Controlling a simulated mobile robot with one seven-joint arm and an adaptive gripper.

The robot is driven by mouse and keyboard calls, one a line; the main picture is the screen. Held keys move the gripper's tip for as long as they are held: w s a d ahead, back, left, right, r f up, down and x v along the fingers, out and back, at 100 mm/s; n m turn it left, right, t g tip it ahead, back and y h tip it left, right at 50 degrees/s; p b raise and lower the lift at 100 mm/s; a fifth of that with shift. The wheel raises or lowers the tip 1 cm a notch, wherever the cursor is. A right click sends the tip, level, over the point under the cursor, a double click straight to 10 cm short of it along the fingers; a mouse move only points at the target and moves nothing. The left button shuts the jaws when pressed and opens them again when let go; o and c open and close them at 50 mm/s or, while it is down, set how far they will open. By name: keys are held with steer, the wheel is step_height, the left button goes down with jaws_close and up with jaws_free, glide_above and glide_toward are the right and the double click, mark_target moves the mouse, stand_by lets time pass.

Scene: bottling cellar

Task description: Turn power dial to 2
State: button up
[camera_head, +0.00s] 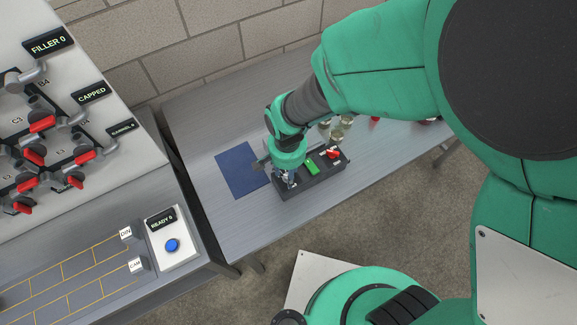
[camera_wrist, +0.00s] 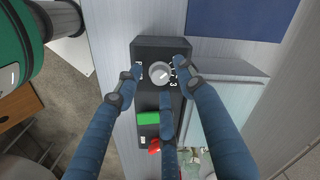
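The power dial (camera_wrist: 160,73) is a round light-grey knob at one end of a dark control box (camera_wrist: 148,101). White marks stand beside it; a "3" is readable, others are partly covered by a finger. The knob's pointer direction is hard to read. My gripper (camera_wrist: 161,77) has its three blue fingers spread around the dial, with gaps showing between the fingertips and the knob. In the head view my gripper (camera_head: 288,178) points down at the left end of the control box (camera_head: 322,179) and hides the dial there.
The box also carries a green button (camera_head: 312,167) and a red switch (camera_head: 333,153). A blue mat (camera_head: 240,171) lies left of it on the grey table (camera_head: 232,222). Glass jars (camera_head: 338,133) stand behind the box. A bench with a blue button (camera_head: 172,245) stands at left.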

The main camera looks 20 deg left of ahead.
stand_by(0.3)
jaws_close()
steer(key=shift+m, duration=0.5)
steer(key=m+p, duration=0.2)
steer(key=m, duration=0.2)
steer(key=m+p, duration=0.2)
steer(key=m, duration=0.4)
steer(key=shift+m, duration=0.4)
jaws_free()
